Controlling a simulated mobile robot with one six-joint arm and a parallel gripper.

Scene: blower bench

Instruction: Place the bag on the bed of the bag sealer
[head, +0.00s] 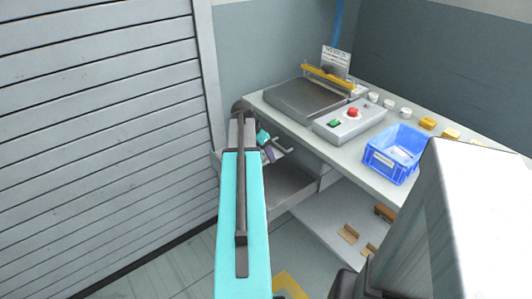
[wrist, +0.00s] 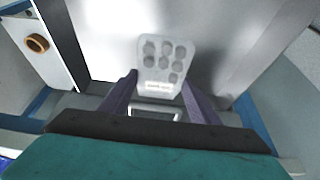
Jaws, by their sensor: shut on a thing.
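The bag (wrist: 163,62) is a pale, see-through pouch with several grey round pieces in it, shown in the wrist view. My gripper (wrist: 157,92) is shut on its near end, with a purple finger at either side. In the head view, my gripper (head: 279,148) is beside the bench's left front edge, and I cannot make out the bag there. The bag sealer stands at the back left of the bench. Its dark grey flat bed (head: 300,101) looks bare, with a yellow bar (head: 328,77) along the back.
A control box (head: 350,119) with red and green buttons is to the right of the bed. A blue bin (head: 394,154), white round pieces (head: 389,103) and yellow blocks (head: 428,123) are farther right. A lower shelf (head: 325,228) holds brown pieces. A slatted shutter (head: 100,120) closes the left side.

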